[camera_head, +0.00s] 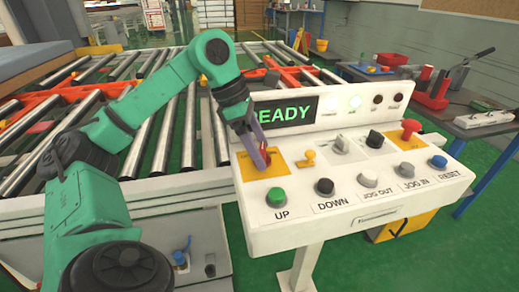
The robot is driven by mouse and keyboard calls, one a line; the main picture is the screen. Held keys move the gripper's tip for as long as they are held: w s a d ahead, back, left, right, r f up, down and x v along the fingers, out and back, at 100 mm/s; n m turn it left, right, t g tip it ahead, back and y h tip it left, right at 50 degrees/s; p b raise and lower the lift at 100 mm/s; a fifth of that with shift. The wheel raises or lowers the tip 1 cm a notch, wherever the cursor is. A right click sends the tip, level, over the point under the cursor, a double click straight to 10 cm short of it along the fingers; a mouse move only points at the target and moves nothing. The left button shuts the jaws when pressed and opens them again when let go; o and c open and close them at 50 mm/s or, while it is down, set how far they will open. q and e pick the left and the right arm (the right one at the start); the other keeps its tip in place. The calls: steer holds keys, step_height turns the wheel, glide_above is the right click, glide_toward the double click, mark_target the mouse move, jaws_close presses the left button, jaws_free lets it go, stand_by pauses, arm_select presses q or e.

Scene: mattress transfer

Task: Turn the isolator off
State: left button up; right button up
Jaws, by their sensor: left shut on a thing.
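The isolator (266,158) is a red rotary handle on a yellow plate at the left of the white control panel (330,216). My left gripper (262,157) comes down onto it from above left and is shut on the red handle. The fingers hide part of the handle, so I cannot tell its exact angle. My right gripper is not in view.
A green UP button (276,197) sits just below. Roller conveyors (160,140) lie behind, and a cluttered workbench (463,120) stands right.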

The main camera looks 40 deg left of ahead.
arm_select(q)
steer(key=n+t+y, duration=0.1)
steer(key=n, duration=0.2)
steer(key=shift+n, duration=0.3)
steer(key=n, duration=0.1)
steer(key=n+y, duration=0.1)
steer(key=shift+s+d+r+n+t+p, duration=0.1)
steer(key=shift+r+n+t+p, duration=0.05)
steer(key=shift+n+t+p, duration=0.2)
steer(key=n+p, duration=0.1)
steer(key=n+y+p, duration=0.1)
steer(key=n, duration=0.1)
steer(key=shift+d+r+n, duration=0.1)
steer(key=shift+r+n, duration=0.05)
steer(key=shift+n, duration=0.1)
steer(key=shift+d+n+y+p, duration=0.1)
steer(key=shift+n+y+p, duration=0.6)
steer(key=shift+n+p, duration=0.65)
steer(key=shift+f, duration=0.2)
steer(key=o, duration=1.1)
steer(key=shift+o, duration=0.2)
steer(key=p+v, duration=0.5)
steer(key=v, duration=0.9)
steer(key=shift+r, duration=0.25)
